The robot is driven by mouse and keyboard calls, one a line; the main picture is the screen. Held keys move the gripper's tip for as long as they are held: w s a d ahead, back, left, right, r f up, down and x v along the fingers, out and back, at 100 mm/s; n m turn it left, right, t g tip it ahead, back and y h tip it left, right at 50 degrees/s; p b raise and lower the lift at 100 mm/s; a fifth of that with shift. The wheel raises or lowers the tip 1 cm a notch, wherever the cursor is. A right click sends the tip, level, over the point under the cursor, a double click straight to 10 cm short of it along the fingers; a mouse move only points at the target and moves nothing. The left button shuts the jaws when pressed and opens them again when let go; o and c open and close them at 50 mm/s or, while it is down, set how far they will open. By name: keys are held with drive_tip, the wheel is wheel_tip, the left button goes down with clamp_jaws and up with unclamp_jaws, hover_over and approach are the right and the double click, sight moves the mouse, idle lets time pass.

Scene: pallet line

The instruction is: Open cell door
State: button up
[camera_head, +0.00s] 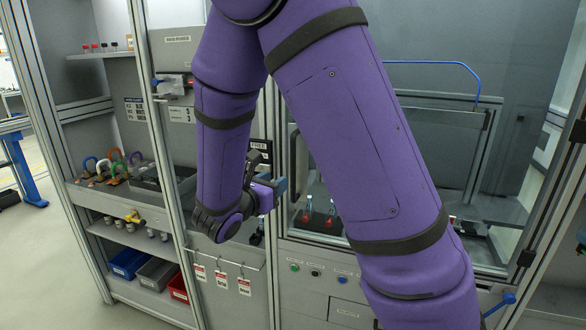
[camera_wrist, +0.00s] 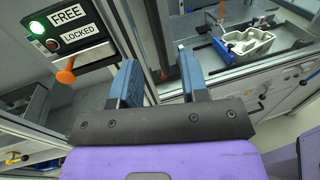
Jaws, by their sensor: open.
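The cell front (camera_head: 283,140) is a grey metal frame with clear panels, mostly behind my purple arm in the head view. Its upright frame (camera_wrist: 150,35) runs between and beyond my fingers in the wrist view. A FREE/LOCKED sign (camera_wrist: 72,25) is left of the fingers, with a green light lit beside FREE. Whether the fingers touch a door handle cannot be told.
An orange knob (camera_wrist: 66,75) sticks out below the sign. Shelves with coloured padlocks (camera_head: 112,165) stand at left. Tags (camera_head: 220,280) hang below my gripper. Buttons (camera_head: 316,272) line the lower panel.

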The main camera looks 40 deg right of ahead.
sight(292, 168)
drive_tip(key=x, duration=1)
drive_tip(key=shift+w+d, duration=0.25)
drive_tip(key=shift+w, duration=0.15)
drive_tip(key=shift+c, duration=0.5)
clamp_jaws()
